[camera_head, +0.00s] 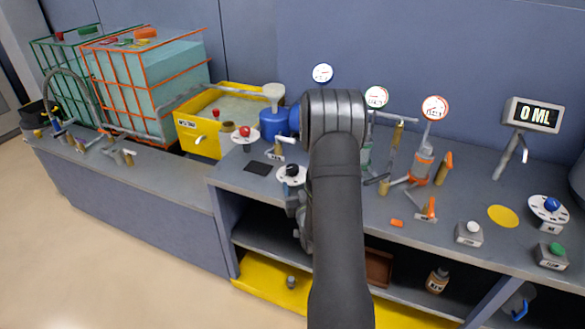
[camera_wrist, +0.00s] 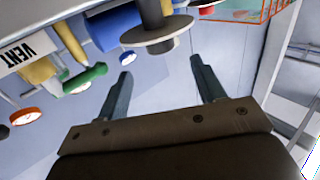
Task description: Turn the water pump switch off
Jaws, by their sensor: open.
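No switch label is readable, so I cannot tell which control is the water pump switch. In the head view, a white disc with a black knob (camera_head: 291,171) stands near the bench's front edge, just left of my arm. A white disc with a red knob (camera_head: 244,132) is behind it to the left, and one with a blue knob (camera_head: 549,205) is at the far right. My gripper is mostly hidden behind my arm there. In the wrist view, my gripper (camera_wrist: 162,72) is open and empty. A dark round disc on a post (camera_wrist: 151,38) appears beyond the gap between its fingers, apart from them.
An orange-framed tank (camera_head: 150,85) is at left. Gauges (camera_head: 435,107) and valves stand right of my arm. A "0 ML" display (camera_head: 533,115) is at right. The wrist view looks upside down.

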